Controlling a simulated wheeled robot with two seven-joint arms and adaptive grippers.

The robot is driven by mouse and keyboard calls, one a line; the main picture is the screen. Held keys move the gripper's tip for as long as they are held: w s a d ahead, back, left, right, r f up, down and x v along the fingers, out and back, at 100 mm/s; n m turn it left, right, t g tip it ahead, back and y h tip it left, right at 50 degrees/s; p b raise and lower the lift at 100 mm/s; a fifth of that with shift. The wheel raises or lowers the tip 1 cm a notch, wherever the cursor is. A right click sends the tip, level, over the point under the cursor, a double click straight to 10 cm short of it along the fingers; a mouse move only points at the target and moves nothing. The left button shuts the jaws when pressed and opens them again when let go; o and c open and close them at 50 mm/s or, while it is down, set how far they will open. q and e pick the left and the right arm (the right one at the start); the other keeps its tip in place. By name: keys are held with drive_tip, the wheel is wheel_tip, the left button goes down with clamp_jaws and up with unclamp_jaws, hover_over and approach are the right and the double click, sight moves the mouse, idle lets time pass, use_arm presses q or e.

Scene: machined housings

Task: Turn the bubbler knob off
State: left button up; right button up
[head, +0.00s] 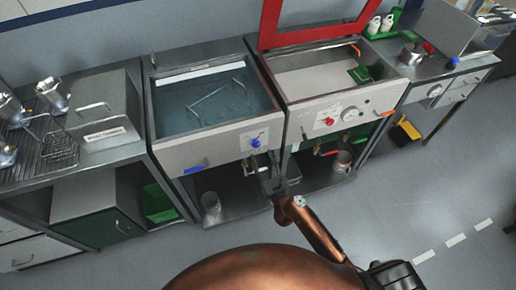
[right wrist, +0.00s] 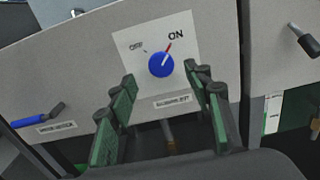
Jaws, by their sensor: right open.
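The bubbler knob (right wrist: 161,65) is a round blue dial with a red pointer on a white plate. In the right wrist view its pointer aims up and right at the word ON; OFF is printed at upper left. In the head view the knob (head: 256,143) sits on the front panel of the water-filled basin. My right gripper (right wrist: 160,78) is open and empty, its green-padded fingers spread below and to either side of the knob, apart from it. In the head view the gripper (head: 268,170) is just below the knob. My left gripper is not in view.
A blue handle (right wrist: 41,121) is at left on the same panel. The basin (head: 159,119) holds water. To its right a second basin (head: 284,97) has a raised red-framed lid (head: 268,22), a red knob (head: 329,121) and an orange handle (head: 384,114).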

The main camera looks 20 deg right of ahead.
sight(257, 145)
drive_tip(key=w, duration=0.6)
drive_tip(key=shift+a+b, duration=0.1)
drive_tip(key=shift+b, duration=0.25)
drive_tip(key=c, duration=1.1)
